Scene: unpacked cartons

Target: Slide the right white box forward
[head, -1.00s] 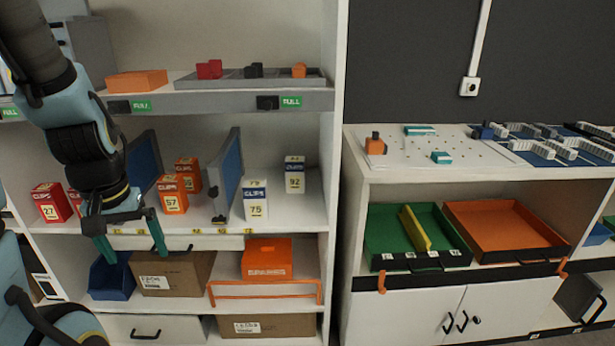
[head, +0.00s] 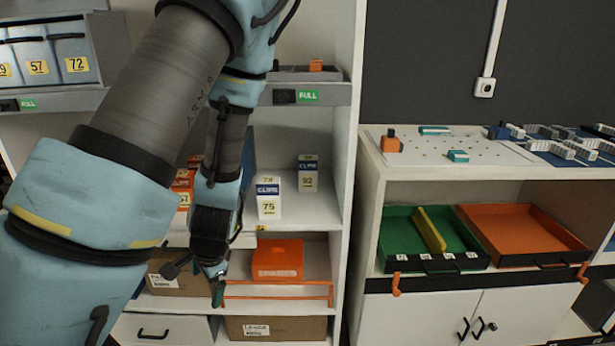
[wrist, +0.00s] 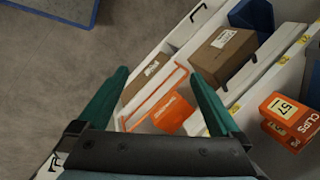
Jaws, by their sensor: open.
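The right white box (head: 308,173), marked 92 with a dark blue top band, stands upright toward the back of the middle shelf. The other white box (head: 268,197), marked 75, stands upright to its left and nearer the shelf's front edge. My gripper (head: 216,285) is left of both boxes and lower than them in the head view, pointing down in front of the shelving. In the wrist view my gripper (wrist: 158,75) is open, with nothing between its green fingers. Neither white box shows in the wrist view.
Orange boxes (head: 183,187) stand left of the white ones, partly hidden by my arm. Below are an orange bin (head: 277,260), an orange rail (head: 280,297) and a cardboard carton (wrist: 222,52). A shelf upright (head: 350,190) bounds the right side.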

